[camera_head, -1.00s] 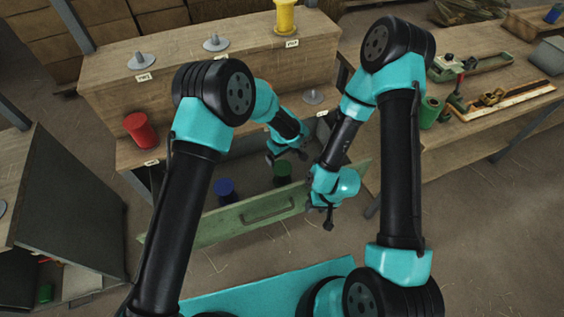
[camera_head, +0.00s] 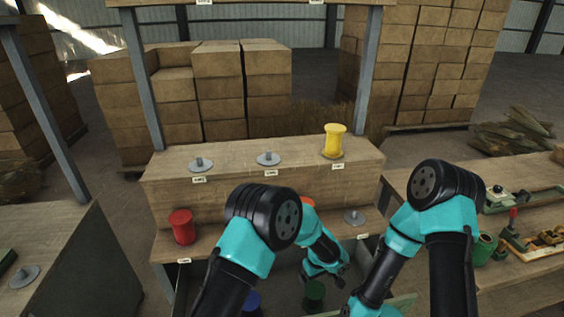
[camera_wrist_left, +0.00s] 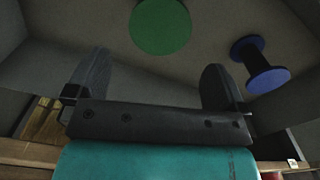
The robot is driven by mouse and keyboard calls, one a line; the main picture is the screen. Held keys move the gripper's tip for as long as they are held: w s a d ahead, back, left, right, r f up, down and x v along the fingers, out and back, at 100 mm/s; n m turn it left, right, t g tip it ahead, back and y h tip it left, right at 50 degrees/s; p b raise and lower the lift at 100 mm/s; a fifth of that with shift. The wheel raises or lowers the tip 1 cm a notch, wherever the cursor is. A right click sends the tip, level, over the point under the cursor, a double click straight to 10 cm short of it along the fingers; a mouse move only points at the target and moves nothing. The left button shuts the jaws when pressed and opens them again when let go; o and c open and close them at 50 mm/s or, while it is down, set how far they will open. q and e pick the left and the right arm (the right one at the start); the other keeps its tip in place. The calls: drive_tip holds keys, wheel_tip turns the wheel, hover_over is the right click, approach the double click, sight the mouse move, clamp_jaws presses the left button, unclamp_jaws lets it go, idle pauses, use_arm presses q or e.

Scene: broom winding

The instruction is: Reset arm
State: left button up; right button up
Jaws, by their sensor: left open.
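My left arm reaches over the lower shelf into the drawer space. My left gripper (camera_head: 340,280) is open and empty. It hangs close above a green spool (camera_head: 314,292); a blue spool (camera_head: 251,300) lies left of it, partly cut by my arm and the frame edge. In the left wrist view the two fingers of my left gripper (camera_wrist_left: 152,78) stand wide apart. The green spool's round end (camera_wrist_left: 160,25) shows beyond them, and the blue spool (camera_wrist_left: 262,65) lies to the right. My right arm enters at lower right; its gripper is below the frame.
A wooden two-step rack (camera_head: 240,207) carries a yellow spool (camera_head: 335,140), a red spool (camera_head: 182,227) and empty grey pegs (camera_head: 268,158). A workbench (camera_head: 520,265) with tools and a green spool (camera_head: 484,247) stands right. Stacked boxes fill the background.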

sight(314, 293)
use_arm(q)
wheel_tip(314, 293, down, 11)
drive_tip(key=shift+r, duration=0.15)
idle(0.4)
